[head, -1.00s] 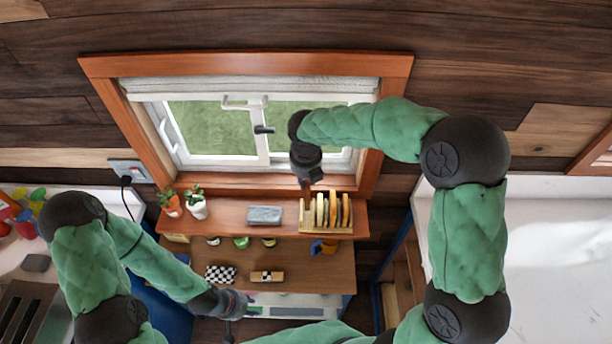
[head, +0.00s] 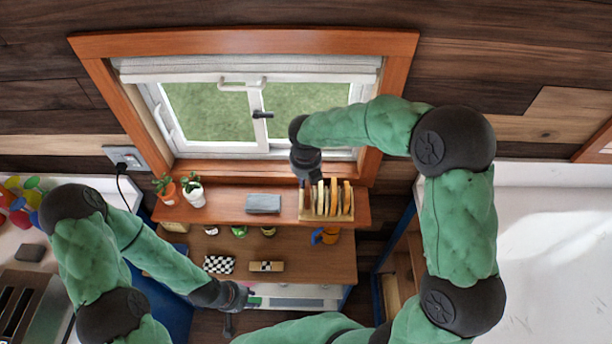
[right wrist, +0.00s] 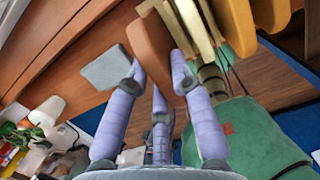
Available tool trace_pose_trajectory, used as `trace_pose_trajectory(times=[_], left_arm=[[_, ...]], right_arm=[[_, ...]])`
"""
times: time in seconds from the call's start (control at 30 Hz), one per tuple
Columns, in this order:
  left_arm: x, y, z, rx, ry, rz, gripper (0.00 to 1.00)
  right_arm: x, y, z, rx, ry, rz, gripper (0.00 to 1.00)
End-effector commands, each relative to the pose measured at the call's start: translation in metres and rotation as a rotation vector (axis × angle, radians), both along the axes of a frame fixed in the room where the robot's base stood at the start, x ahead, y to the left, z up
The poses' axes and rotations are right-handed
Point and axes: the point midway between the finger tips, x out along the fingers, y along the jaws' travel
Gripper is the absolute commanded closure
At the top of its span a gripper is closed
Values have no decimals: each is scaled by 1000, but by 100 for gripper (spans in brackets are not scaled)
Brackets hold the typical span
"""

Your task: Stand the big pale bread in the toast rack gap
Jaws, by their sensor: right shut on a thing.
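The wooden toast rack (head: 305,214) stands at the right end of the upper shelf. It holds several upright slices, some pale (head: 321,198) and some orange-tan (head: 346,198). My right gripper (head: 307,178) is above the rack's left end.
A grey block (head: 263,204) lies on the shelf left of the rack, with potted plants (head: 193,190) further left. A window (head: 245,110) is behind. A lower shelf (head: 300,255) holds mugs, a checkered item and a small box. Bare shelf lies around the grey block.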

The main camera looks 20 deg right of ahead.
Motion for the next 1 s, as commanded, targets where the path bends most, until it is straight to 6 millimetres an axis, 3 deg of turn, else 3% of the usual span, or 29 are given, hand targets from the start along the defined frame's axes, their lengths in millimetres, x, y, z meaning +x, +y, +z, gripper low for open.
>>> trace_pose_trajectory(times=[0.4, 0.9, 0.93, 1.0], left_arm=[[0, 0, -13, 0, 0, 0, 67], [0, 0, -15, 0, 0, 0, 67], [0, 0, -15, 0, 0, 0, 67], [0, 0, -15, 0, 0, 0, 67]], right_arm=[[0, 0, -27, 0, 0, 0, 100], [0, 0, -32, 0, 0, 0, 100], [0, 0, -32, 0, 0, 0, 74], [0, 0, -32, 0, 0, 0, 54]])
